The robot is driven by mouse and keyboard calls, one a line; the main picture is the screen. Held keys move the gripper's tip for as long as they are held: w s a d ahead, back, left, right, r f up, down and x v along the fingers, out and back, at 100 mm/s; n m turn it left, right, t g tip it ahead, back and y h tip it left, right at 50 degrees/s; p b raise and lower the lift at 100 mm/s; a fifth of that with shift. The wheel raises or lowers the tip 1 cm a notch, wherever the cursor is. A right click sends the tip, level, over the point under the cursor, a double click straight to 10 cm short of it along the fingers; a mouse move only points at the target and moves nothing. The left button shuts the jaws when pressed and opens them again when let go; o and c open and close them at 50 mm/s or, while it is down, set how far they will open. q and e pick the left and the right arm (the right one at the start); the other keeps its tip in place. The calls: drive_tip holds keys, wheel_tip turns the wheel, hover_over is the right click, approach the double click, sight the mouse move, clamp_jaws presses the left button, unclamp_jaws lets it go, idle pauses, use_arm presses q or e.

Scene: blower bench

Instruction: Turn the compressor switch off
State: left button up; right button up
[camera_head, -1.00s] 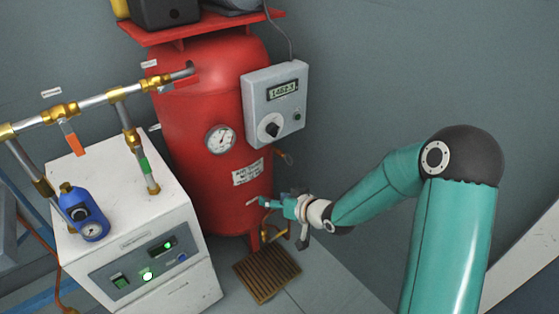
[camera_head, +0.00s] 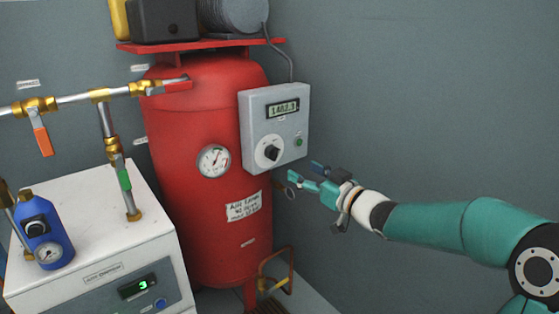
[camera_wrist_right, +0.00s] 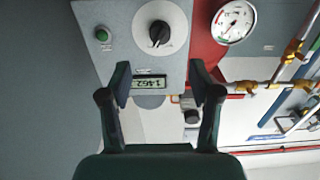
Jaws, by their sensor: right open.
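The compressor switch is a black rotary knob (camera_head: 271,152) on a pale round dial. It sits low on the front of a grey control box (camera_head: 253,110) fixed to the red tank. In the right wrist view, which looks upside down, the knob (camera_wrist_right: 159,33) lies above the fingertips in the picture. My right gripper (camera_head: 304,172) is open and empty, to the right of and a little below the knob, apart from it. Its two dark fingers (camera_wrist_right: 163,84) are spread in the wrist view, with the box's display between them. My left gripper is not in view.
A green button (camera_head: 298,141) and a lit display (camera_head: 282,108) share the box. A pressure gauge (camera_head: 214,161) is on the red tank (camera_head: 190,125). A white cabinet (camera_head: 100,225) and metal pipes with valves stand at left. The grey wall to the right is bare.

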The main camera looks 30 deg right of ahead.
sight(273, 154)
drive_tip(key=w, duration=0.3)
drive_tip(key=w+b, duration=0.1)
drive_tip(key=w, duration=0.3)
drive_tip(key=w+a, duration=0.1)
drive_tip(key=w, duration=0.3)
drive_tip(key=shift+w, duration=0.15)
drive_tip(key=shift+c, duration=0.2)
drive_tip(key=c, duration=1.1)
drive_tip(key=shift+d, duration=0.2)
